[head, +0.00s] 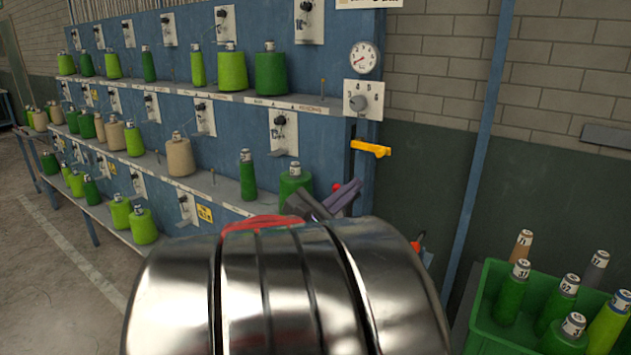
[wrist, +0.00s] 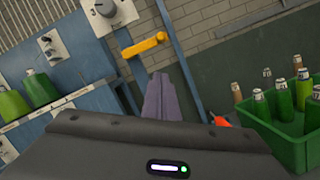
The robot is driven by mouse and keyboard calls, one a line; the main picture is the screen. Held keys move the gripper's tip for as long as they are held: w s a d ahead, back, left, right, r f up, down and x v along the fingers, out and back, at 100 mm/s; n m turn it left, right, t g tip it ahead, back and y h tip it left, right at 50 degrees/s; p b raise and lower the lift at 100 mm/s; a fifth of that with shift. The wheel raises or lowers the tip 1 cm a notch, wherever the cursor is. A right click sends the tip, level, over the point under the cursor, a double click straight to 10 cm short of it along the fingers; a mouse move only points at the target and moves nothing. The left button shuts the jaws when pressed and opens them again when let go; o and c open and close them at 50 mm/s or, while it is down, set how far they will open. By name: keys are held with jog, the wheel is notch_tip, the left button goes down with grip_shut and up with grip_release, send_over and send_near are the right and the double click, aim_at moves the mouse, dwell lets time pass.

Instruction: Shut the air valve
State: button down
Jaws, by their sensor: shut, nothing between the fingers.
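The air valve's yellow handle (head: 371,148) sticks out at the right end of the blue rack, below the dial panel. It lies roughly level in the head view. In the wrist view the yellow handle (wrist: 145,45) shows above the fingertips, tilted with the picture. My gripper (head: 349,187) is shut and empty, below and slightly left of the handle in the head view. In the wrist view my gripper (wrist: 160,78) has its fingers together, with a visible gap in the picture between tips and handle. The valve body and pipe are mostly hidden.
A pressure gauge (head: 363,58) and a control knob (head: 358,103) sit above the handle. The blue rack (head: 300,98) carries green and tan yarn cones. A blue post (head: 475,165) stands to the right, and a green crate (head: 487,325) of bobbins lower right.

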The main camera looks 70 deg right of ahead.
jog(key=v, duration=0.6)
jog(key=shift+a, duration=0.2)
dwell(0.4)
